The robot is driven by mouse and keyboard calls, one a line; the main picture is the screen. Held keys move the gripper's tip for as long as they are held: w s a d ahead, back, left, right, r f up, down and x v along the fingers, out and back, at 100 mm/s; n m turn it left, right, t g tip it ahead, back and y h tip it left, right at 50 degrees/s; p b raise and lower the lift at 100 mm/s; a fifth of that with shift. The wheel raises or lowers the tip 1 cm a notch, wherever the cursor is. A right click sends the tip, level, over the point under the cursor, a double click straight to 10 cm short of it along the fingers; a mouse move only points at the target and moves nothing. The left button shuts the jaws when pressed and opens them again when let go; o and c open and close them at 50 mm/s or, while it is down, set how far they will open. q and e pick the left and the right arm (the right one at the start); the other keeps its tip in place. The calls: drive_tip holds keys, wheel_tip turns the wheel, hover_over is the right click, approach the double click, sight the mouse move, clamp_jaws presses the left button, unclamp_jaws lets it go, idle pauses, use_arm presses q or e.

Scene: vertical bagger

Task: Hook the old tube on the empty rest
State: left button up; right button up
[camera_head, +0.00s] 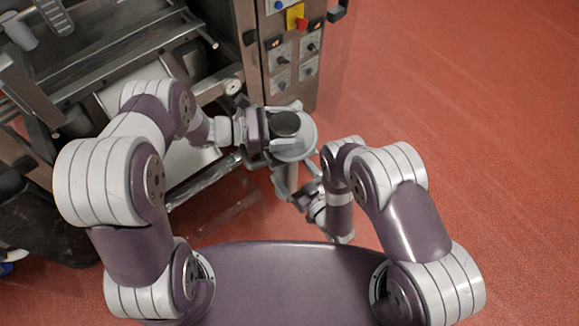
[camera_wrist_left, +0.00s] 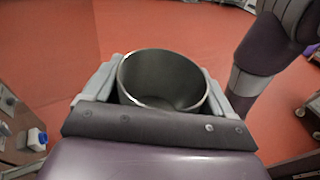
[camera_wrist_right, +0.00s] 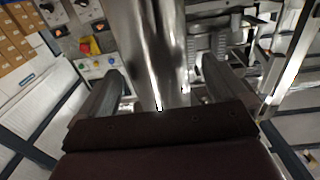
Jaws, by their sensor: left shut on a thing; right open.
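The old tube is a shiny metal cylinder, its dark open mouth (camera_head: 285,123) facing up in the head view, with a pale collar around the top. The mouth also shows in the left wrist view (camera_wrist_left: 163,80). My left gripper (camera_head: 277,138) is shut on the tube near its top, one finger on each side. My right gripper (camera_head: 298,183) is lower down and open. In the right wrist view its fingers stand on either side of the tube's body (camera_wrist_right: 150,50), with gaps visible. I cannot make out the empty rest in any view.
The bagging machine's cabinet (camera_head: 255,60) with knobs and a red button (camera_head: 302,23) stands just beyond the tube. Its rails and rollers (camera_head: 130,55) fill the upper left. Red floor (camera_head: 460,110) is clear on the right.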

use_arm(q)
drive_tip(key=shift+r, duration=0.15)
use_arm(e)
drive_tip(key=shift+x, duration=1.4)
drive_tip(key=shift+c, duration=0.3)
drive_tip(key=c, duration=1.5)
use_arm(q)
drive_tip(key=o, duration=1.1)
use_arm(e)
drive_tip(key=shift+r, duration=0.15)
clamp_jaws()
use_arm(q)
drive_tip(key=shift+o, duration=1.1)
